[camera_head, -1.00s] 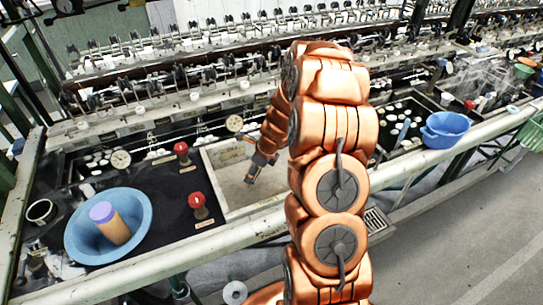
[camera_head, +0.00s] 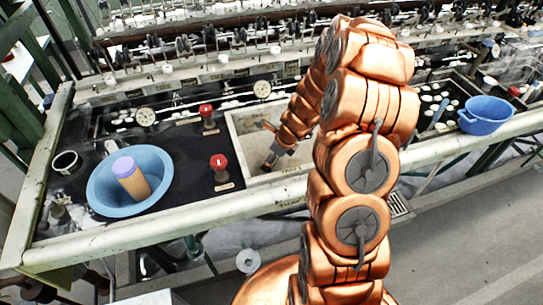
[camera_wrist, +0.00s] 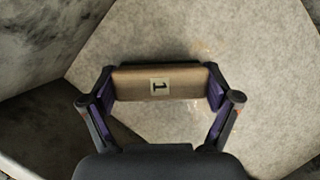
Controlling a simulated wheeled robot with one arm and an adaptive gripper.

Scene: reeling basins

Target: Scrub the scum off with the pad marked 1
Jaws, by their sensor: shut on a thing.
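The pad marked 1 (camera_wrist: 185,83) is a tan block with a dark edge and a pale label reading 1. My gripper (camera_wrist: 158,88) is shut on it, one finger at each end, in the wrist view. In the head view my gripper (camera_head: 270,160) reaches down into a pale stone basin (camera_head: 235,131). The basin floor (camera_wrist: 225,35) fills most of the wrist view, with faint yellowish-brown marks (camera_wrist: 203,47) just beyond the pad. Whether the pad touches the floor cannot be told. The pad is hard to make out in the head view.
Two red-topped valves (camera_head: 219,162) (camera_head: 207,112) stand left of the basin. A light blue bowl (camera_head: 100,190) holding a tan cylinder with a purple top (camera_head: 133,180) is farther left. A blue tub (camera_head: 485,116) sits at the right. A pale rail (camera_head: 150,223) runs along the front.

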